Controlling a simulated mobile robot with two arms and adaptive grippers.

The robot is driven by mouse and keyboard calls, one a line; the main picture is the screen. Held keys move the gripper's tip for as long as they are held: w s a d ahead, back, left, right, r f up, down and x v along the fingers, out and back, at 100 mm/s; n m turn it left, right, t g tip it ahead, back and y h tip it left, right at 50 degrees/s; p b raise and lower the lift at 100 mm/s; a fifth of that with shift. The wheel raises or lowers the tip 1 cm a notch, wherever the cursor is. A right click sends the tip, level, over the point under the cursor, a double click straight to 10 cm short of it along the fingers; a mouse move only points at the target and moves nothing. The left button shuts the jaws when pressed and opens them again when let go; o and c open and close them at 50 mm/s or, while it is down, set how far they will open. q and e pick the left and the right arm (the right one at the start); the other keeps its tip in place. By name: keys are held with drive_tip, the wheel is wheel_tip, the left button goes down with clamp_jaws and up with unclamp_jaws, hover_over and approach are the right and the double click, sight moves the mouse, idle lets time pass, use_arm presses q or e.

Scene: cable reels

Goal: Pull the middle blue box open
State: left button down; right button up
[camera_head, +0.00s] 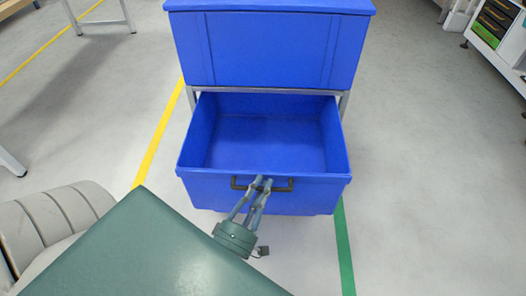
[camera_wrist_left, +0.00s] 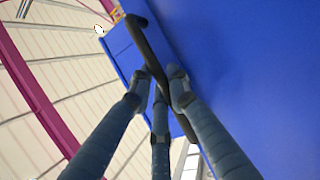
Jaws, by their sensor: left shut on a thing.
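The middle blue box (camera_head: 320,180) is a drawer that stands pulled out toward me below a closed blue box (camera_head: 265,48), and its inside looks empty. A dark bar handle (camera_head: 283,188) is on its front face. My left gripper (camera_head: 260,184) is shut on the handle near its middle. In the left wrist view the fingers of the left gripper (camera_wrist_left: 163,80) close around the dark handle (camera_wrist_left: 143,40), beside the blue front face (camera_wrist_left: 250,70). My right gripper is not in view.
A grey metal frame (camera_head: 344,100) carries the boxes. Yellow (camera_head: 152,150) and green (camera_head: 344,245) floor lines run beside it. A white rack with drawers (camera_head: 492,30) stands at the upper right. The floor on the right is clear.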

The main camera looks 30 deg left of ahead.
use_arm(q)
drive_tip(key=s+d, duration=0.3)
drive_tip(key=s, duration=0.2)
drive_tip(key=shift+s+d, duration=0.15)
drive_tip(key=shift+s, duration=0.05)
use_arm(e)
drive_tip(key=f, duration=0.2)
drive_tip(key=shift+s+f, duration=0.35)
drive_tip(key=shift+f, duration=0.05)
use_arm(q)
drive_tip(key=c, duration=1.6)
unclamp_jaws()
drive_tip(key=v, duration=1.2)
drive_tip(key=shift+f, duration=0.1)
drive_tip(key=shift+w, duration=0.1)
